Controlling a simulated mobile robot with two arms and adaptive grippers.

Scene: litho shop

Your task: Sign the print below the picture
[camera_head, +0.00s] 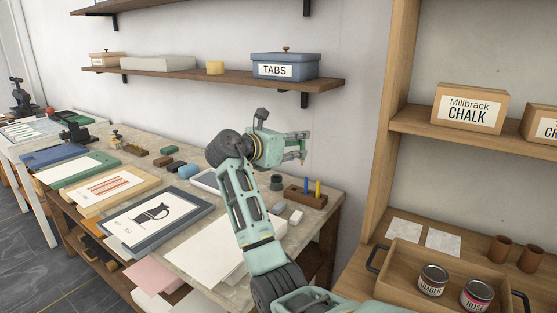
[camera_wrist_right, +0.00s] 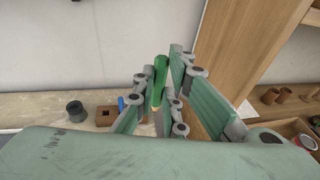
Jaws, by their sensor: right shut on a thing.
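My right gripper (camera_head: 302,147) is raised above the right part of the worktable. It is shut on a slim green pencil or crayon (camera_wrist_right: 160,79), which stands nearly upright between the fingers in the right wrist view. A print with a black jug picture (camera_head: 150,214) lies on a blue-grey board (camera_head: 203,207) at the table's front, left of my right arm. Small marks show on its paper below the picture, too small to read. A wooden holder (camera_head: 296,194) with a blue and a yellow stick stands below my right gripper. My left gripper is not in view.
A red-striped print (camera_head: 105,187) and a blank sheet on a green board (camera_head: 74,168) lie farther left. A white sheet (camera_head: 205,248) lies beside my forearm. A dark cup (camera_head: 276,183) and small blocks stand behind. A shelf unit with a tray of cans (camera_head: 433,280) is at right.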

